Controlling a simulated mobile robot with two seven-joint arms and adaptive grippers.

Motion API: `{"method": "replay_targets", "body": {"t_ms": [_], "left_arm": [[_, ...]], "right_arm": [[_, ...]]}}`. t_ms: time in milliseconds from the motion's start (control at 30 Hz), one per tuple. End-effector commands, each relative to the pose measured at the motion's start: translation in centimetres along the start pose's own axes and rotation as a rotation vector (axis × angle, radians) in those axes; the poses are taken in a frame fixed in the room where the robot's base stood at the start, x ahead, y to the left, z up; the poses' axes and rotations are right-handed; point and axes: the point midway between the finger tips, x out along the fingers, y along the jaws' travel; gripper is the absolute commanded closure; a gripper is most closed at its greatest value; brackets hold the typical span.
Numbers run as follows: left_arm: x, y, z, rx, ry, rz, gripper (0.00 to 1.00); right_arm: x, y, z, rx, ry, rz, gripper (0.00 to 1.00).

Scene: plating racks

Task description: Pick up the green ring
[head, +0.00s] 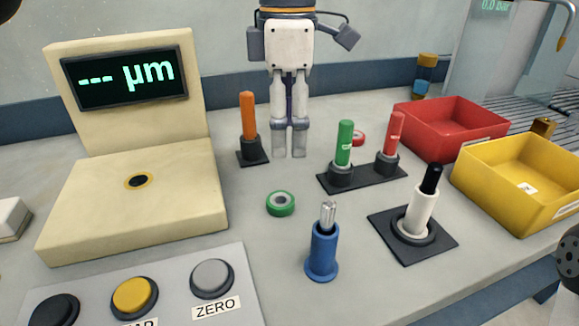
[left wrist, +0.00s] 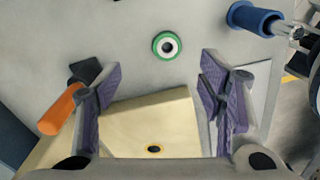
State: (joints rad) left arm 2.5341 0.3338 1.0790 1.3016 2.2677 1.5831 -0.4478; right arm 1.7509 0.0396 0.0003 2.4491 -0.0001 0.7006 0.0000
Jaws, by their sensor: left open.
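The green ring (head: 281,204) lies flat on the grey bench, in front of my left gripper and behind the blue post. My right gripper is not seen.
An orange peg (head: 248,115) stands left of my left gripper. The blue post (head: 323,250) stands in front of the ring. A green peg (head: 344,143), red peg (head: 391,132), red ring (head: 359,138) and white post (head: 420,216) are to the right. The gauge (head: 130,205) is left.

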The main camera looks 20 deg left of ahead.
Motion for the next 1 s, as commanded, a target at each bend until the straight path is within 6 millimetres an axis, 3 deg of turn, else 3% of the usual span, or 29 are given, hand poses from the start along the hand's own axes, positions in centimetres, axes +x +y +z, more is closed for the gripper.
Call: {"method": "replay_targets", "body": {"t_ms": [67,300,700,933,967,1000], "left_arm": [[0.3,-0.1,0.1,0.001,-0.005,-0.005,0.38],[5.4,-0.2,0.0,0.001,-0.004,-0.006,0.38],[11.5,-0.5,-0.7,0.000,-0.005,-0.004,0.38],[11.9,-0.5,-0.7,0.000,-0.006,-0.002,0.38],[11.9,-0.5,-0.7,0.000,-0.006,-0.002,0.40],[11.9,-0.5,-0.7,0.000,-0.006,-0.002,0.49]], "right_arm": [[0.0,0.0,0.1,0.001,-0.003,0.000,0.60],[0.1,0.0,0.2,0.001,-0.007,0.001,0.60],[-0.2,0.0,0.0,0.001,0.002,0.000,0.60],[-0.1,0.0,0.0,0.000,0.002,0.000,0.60],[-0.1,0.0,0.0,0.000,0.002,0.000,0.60],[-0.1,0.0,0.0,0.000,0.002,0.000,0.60]]}}
